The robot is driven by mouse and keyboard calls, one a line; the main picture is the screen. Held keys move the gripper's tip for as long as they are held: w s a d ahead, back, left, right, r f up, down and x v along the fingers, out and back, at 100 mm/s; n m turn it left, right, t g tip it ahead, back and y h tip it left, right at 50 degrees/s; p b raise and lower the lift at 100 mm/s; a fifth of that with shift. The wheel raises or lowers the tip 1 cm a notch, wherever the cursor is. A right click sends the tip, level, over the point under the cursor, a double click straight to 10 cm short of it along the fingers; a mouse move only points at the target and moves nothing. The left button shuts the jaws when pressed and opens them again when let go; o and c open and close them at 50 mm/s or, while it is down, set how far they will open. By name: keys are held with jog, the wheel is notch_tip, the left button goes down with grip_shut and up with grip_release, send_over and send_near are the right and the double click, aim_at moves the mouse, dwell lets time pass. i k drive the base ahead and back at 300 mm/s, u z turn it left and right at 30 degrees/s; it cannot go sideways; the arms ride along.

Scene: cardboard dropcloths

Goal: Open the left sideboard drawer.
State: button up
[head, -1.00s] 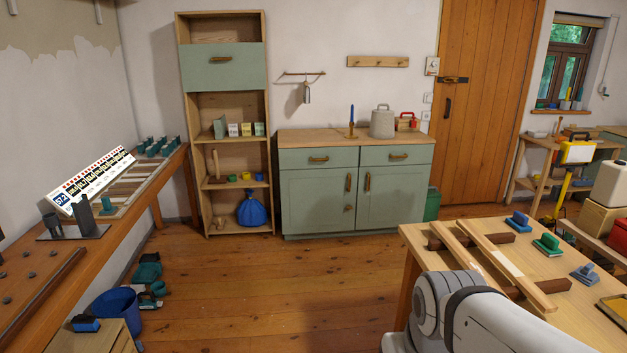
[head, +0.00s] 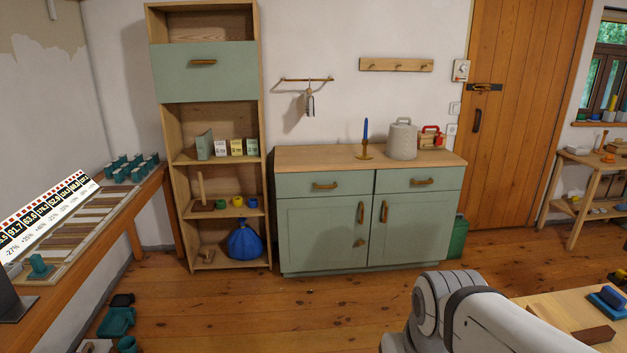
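The sideboard (head: 300,229) stands against the back wall, with pale green fronts and a wooden top. Its left drawer (head: 342,185) is closed, flush with the front, and has a brown bar handle (head: 325,186). The right drawer (head: 440,180) beside it is closed too, and both doors below are shut. My arm shows at the lower right, in front of and well short of the sideboard. My gripper is outside the view.
A tall shelf unit (head: 166,150) stands left of the sideboard. A workbench (head: 155,187) runs along the left wall, with a teal tool (head: 116,321) on the floor beside it. A worktable (head: 560,303) is at lower right. The floor before the sideboard (head: 260,310) is clear.

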aim_at(354, 182)
jog(key=i, duration=3.25)
jog(key=u, duration=0.7)
